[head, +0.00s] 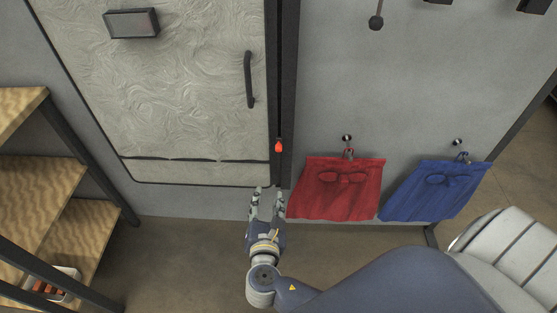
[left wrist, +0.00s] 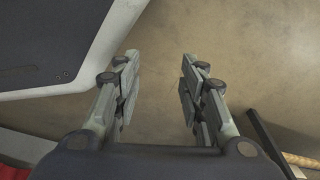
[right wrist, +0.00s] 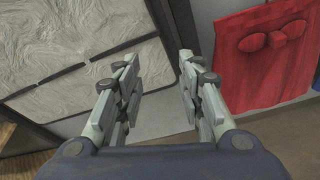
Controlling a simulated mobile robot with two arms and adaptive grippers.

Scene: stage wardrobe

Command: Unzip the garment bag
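The garment bag (head: 190,90) is a pale, wrinkled panel at the upper left of the head view, with a dark handle (head: 249,80) and a dark strip (head: 286,60) down its right side. A small red-orange pull (head: 279,147) sits low on that strip. My right gripper (head: 268,191) is open and empty, just below the pull and the bag's lower right corner. The right wrist view shows the bag (right wrist: 75,35) beyond its spread fingers (right wrist: 160,85); I cannot make out the pull there. My left gripper (left wrist: 155,85) is open and empty over bare floor.
A red garment (head: 340,190) and a blue garment (head: 430,192) hang from wall hooks right of the bag. Wooden shelves (head: 75,240) with a small bin (head: 55,283) stand at the left. Floor (head: 170,260) is clear below the bag.

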